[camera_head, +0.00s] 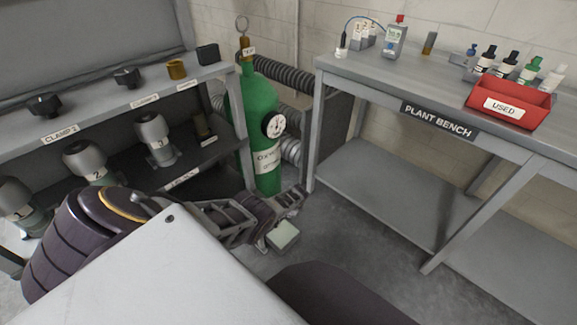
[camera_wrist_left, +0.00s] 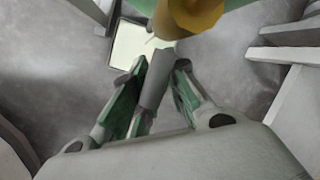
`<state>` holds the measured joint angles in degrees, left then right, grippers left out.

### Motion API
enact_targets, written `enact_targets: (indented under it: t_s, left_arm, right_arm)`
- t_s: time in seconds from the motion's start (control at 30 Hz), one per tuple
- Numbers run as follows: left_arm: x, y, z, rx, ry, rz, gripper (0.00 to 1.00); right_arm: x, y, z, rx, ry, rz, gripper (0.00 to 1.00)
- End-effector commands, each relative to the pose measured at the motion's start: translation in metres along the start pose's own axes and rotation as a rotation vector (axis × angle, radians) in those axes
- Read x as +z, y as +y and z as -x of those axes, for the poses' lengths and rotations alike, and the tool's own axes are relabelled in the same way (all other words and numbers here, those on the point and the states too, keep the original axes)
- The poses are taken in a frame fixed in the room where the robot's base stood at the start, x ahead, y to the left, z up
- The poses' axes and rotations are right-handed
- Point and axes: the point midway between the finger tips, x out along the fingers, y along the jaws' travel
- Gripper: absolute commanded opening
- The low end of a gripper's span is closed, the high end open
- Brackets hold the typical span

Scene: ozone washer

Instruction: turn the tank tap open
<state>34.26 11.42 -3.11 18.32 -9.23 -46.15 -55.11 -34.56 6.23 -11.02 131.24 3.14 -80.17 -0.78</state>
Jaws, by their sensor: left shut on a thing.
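The green oxygen tank (camera_head: 262,130) stands upright between the shelf and the bench. A brass valve (camera_head: 246,44) with a ring above it and a small tag is on its top; a gauge (camera_head: 274,125) faces me. My left gripper (camera_head: 292,198) is low in the head view, near the tank's base in the picture and well below the valve. In the left wrist view its fingers (camera_wrist_left: 155,85) are shut on a grey bar (camera_wrist_left: 156,77). A blurred yellow rounded thing (camera_wrist_left: 195,14) is close at the top there; I cannot tell what it is. My right gripper is out of view.
The left shelf (camera_head: 75,130) holds numbered grey-topped vessels and clamps. The plant bench (camera_head: 375,75) at right carries bottles and a red USED bin (camera_head: 508,103). Ribbed hoses (camera_head: 285,75) run behind the tank.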

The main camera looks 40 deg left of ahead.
Motion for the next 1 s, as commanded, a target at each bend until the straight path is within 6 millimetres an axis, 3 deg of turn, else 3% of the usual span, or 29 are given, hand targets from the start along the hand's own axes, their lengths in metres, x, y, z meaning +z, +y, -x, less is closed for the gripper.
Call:
enact_targets:
  t_s: [0.5, 1.0]
  left_arm:
    - [-0.0004, 0.0062, -0.0012, 0.126, -0.086, -0.054, 0.00]
    - [0.0015, 0.0079, -0.0001, 0.145, -0.099, -0.059, 0.00]
  right_arm:
    - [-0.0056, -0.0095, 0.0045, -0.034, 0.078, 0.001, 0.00]
    - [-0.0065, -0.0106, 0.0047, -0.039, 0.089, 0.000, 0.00]
